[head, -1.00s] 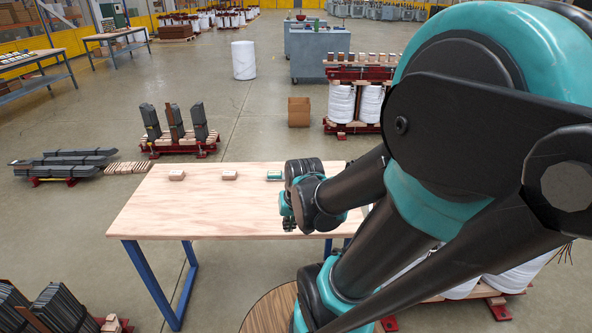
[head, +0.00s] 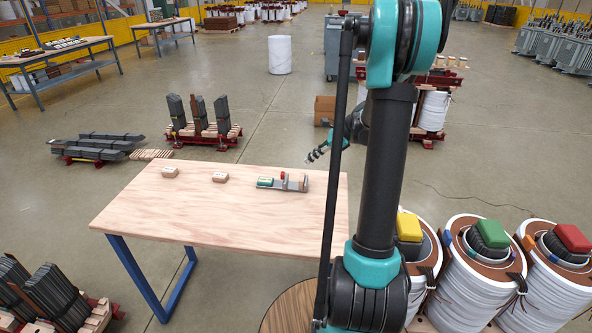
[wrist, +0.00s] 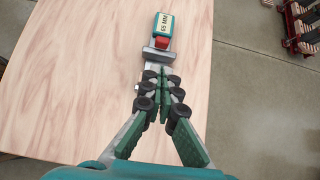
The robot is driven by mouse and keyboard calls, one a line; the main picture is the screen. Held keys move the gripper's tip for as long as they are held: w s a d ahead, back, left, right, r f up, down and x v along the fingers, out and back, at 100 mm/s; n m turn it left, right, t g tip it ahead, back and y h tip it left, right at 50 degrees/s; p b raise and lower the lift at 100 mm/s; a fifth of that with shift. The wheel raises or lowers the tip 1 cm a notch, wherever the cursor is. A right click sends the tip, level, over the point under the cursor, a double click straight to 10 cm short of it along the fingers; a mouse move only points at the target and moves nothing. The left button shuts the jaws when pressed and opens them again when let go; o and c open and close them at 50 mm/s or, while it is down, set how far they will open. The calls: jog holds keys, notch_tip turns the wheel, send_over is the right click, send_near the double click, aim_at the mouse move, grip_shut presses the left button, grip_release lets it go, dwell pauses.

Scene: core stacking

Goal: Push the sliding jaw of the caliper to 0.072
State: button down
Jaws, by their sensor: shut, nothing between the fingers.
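The caliper (head: 294,185) lies on the wooden table (head: 200,215) near its far right part. It has a grey bar, a red piece (wrist: 162,43) and a grey upright jaw (wrist: 158,55). A teal block (wrist: 164,26) labelled "65 MM" lies at its far end in the wrist view. I cannot tell which jaw slides, and its scale is not readable. My gripper (head: 315,154) is shut and empty, beyond the caliper's right end in the head view. In the wrist view its fingertips (wrist: 164,76) overlap the bar's near part, hiding some of it; contact is not clear.
The front of the table is clear. Large white coils (head: 480,265) stand right of my base.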

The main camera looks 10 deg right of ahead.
aim_at(284, 177)
jog(key=x, duration=1)
jog(key=shift+w+a, duration=0.2)
jog(key=shift+a, duration=0.5)
